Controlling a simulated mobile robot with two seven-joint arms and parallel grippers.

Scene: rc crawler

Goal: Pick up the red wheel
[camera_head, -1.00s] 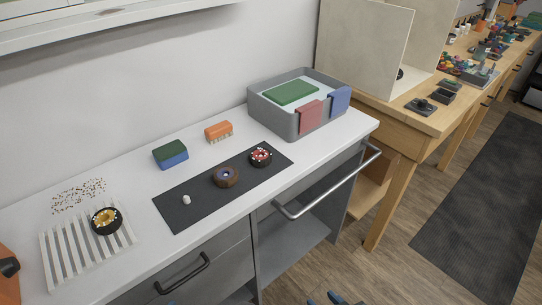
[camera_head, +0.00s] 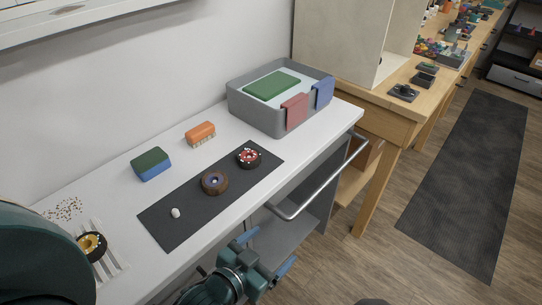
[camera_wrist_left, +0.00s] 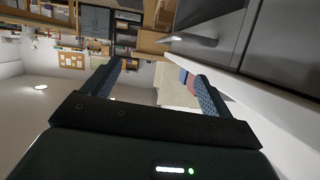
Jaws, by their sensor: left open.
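The red wheel (camera_head: 249,155) has a dark tyre and a red hub with pale spots. It lies at the far right end of the dark mat (camera_head: 183,229) on the white counter. My left gripper (camera_head: 266,252) is low in front of the counter's front edge, left of the frame's lower middle. It is open and empty, with its blue fingers apart and away from the wheel. In the left wrist view the two fingers (camera_wrist_left: 155,85) stand wide apart with nothing between them, and the wheel does not show. My right gripper is not seen.
A brown wheel (camera_head: 214,182) and a small white piece (camera_head: 175,213) share the mat. Behind are a green-blue sponge (camera_head: 151,164), an orange brush (camera_head: 200,133) and a grey bin (camera_head: 262,117) with cloths. A metal rail (camera_head: 318,190) runs along the counter front.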

